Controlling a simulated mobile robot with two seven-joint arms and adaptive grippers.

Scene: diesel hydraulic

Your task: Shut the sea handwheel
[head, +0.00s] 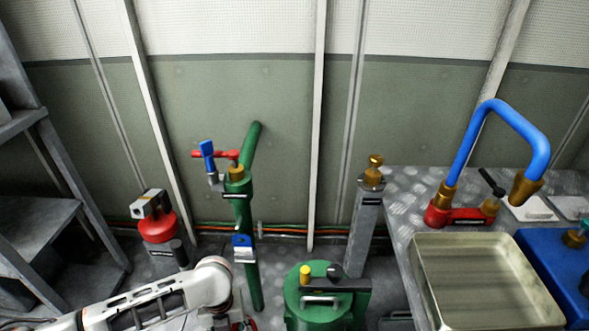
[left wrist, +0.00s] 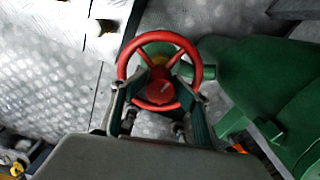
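A red spoked handwheel (left wrist: 161,88) shows in the middle of the left wrist view, with a round hub and a green body behind it. I cannot read a label on it. My left gripper (left wrist: 159,98) is right over the wheel; its two fingers are spread on either side of the hub, within or close over the rim. I cannot tell whether they touch the wheel. In the head view my white left arm reaches in from the lower left and hides most of its gripper; a bit of red shows low beside it. My right gripper is not in view.
A green standpipe (head: 246,205) with red and blue levers rises by the wall. A green canister (head: 322,305) stands right of it and a red-topped unit (head: 159,228) left. A metal bench with a tray (head: 420,275) is at right, a grey shelf (head: 45,215) at left.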

